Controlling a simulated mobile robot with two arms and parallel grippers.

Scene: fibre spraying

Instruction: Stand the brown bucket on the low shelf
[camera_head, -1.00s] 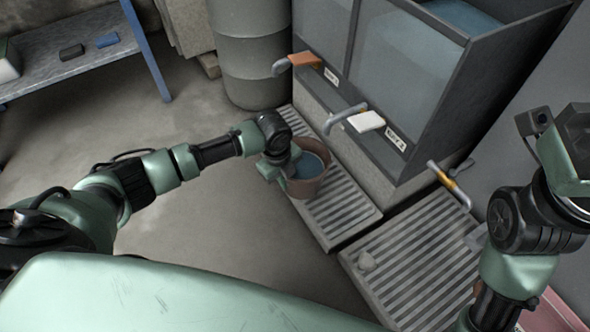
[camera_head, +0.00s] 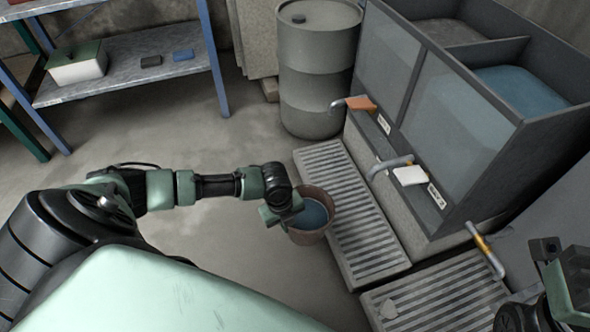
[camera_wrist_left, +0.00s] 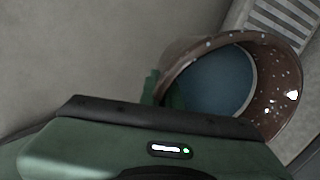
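The brown bucket (camera_head: 310,238) holds blue liquid and is near upright at the left edge of the long grating. My left gripper (camera_head: 284,212) is shut on its left rim and wall. In the left wrist view the bucket (camera_wrist_left: 291,78) shows its speckled brown inside and blue liquid, with a green finger at its left side; the other finger is hidden. The low shelf (camera_head: 130,76) is a grey board on blue legs at the upper left. My right gripper (camera_head: 572,275) is at the right edge, partly cut off; its fingers are unclear.
A grey drum (camera_head: 318,85) stands between shelf and tanks. Taps overhang the gratings (camera_head: 360,225). The floor towards the shelf is clear.

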